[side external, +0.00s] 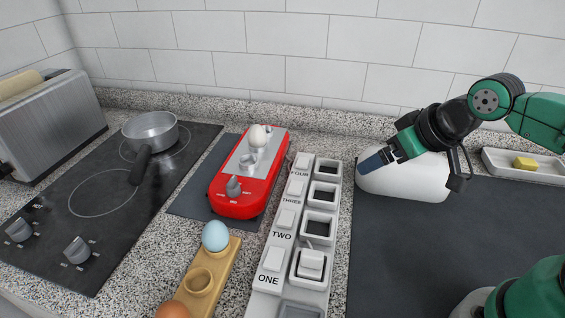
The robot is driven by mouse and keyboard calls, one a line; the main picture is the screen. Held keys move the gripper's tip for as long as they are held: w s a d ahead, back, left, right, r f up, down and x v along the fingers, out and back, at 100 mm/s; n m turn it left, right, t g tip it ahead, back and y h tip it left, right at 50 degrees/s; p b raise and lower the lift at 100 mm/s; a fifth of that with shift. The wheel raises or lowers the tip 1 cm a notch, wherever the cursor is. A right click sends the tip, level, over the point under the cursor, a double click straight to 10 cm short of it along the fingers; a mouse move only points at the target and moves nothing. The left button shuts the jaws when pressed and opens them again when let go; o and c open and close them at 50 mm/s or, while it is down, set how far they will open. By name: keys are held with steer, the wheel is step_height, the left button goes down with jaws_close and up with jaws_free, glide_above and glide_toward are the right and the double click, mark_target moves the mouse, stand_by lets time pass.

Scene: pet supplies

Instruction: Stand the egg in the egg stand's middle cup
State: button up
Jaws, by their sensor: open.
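The wooden egg stand (222,268) is at the bottom centre, partly cut off by the lower edge. Its middle cup (199,282) is empty. A blue egg (216,236) stands in its far cup and a brown egg (173,310) is at its near end, partly out of frame. A white egg (258,135) sits on top of a red appliance (236,205) with a metal top. My gripper (368,163) is open, far to the right of the white egg, above or in front of a white rounded object; its fingertips are hard to make out.
A long white block (290,255) with labelled squares and square recesses lies between the appliance and my arm. The white rounded object (412,185) rests on a dark mat (400,250). A pan (150,130) sits on the hob, a toaster (50,120) left, a tray (500,168) right.

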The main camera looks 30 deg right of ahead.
steer(key=shift+r, duration=0.1)
steer(key=n+g, duration=0.2)
glide_toward(260, 129)
steer(key=s+d, duration=0.3)
steer(key=shift+g+y, duration=0.3)
steer(key=shift+y, duration=0.1)
steer(key=w+f, duration=0.1)
steer(key=w+a+f, duration=0.1)
steer(key=w+f, duration=0.1)
steer(key=w+a+f, duration=0.1)
steer(key=w, duration=0.1)
steer(key=shift+w+a+f, duration=0.15)
steer(key=shift+a+f, duration=0.1)
steer(key=shift+w+a+f, duration=0.2)
steer(key=shift+w+f, duration=0.15)
steer(key=shift+f, duration=0.2)
steer(key=shift+x, duration=2.55)
steer(key=shift+c, duration=0.2)
jaws_close()
